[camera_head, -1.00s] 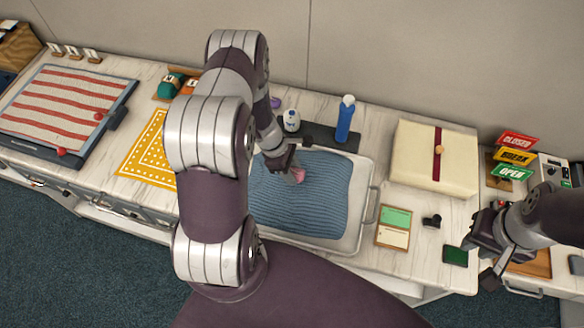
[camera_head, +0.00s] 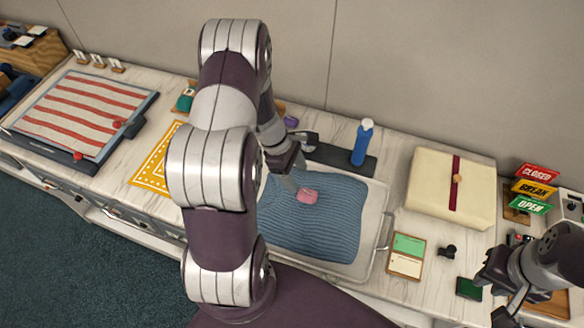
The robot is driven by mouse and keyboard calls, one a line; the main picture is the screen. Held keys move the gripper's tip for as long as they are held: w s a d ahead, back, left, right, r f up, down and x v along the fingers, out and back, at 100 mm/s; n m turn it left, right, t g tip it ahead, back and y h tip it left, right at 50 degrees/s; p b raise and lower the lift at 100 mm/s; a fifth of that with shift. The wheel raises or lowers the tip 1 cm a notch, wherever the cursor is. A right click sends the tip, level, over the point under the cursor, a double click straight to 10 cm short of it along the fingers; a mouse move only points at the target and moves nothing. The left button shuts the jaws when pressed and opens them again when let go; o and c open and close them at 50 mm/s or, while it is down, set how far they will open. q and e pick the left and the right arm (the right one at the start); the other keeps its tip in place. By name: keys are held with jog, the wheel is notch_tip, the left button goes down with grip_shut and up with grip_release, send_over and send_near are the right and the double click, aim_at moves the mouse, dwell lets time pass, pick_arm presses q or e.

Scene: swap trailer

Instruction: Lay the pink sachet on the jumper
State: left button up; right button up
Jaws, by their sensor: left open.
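The pink sachet (camera_head: 307,195) lies on the blue ribbed jumper (camera_head: 318,228), towards its upper left part. The jumper lies flat in a pale tray (camera_head: 372,228) with a metal handle. My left gripper (camera_head: 292,184) is open, just left of the sachet and close above the jumper; its fingers are partly hidden, and I cannot tell whether one still touches the sachet. My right gripper (camera_head: 488,292) is at the lower right, over the counter by a dark green block (camera_head: 468,288); its fingertips are unclear.
A blue bottle (camera_head: 362,142) stands on a dark strip behind the tray. A cream box with a red ribbon (camera_head: 430,185) is to the right. A green and cream card (camera_head: 407,255) and a small black object (camera_head: 447,251) lie nearby. A striped board (camera_head: 85,110) is far left.

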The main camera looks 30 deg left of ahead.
pick_arm(q)
jog(key=s+d+r+m+y, duration=0.2)
jog(key=s+d+r+m, duration=0.2)
jog(key=r+m, duration=0.3)
jog(key=s+d+r+m+y, duration=0.2)
jog(key=s+d+r+m, duration=0.2)
jog(key=m, duration=0.9)
jog(key=shift+s+d+r+m, duration=0.35)
jog(key=shift+d+r, duration=0.65)
jog(key=shift+r, duration=0.95)
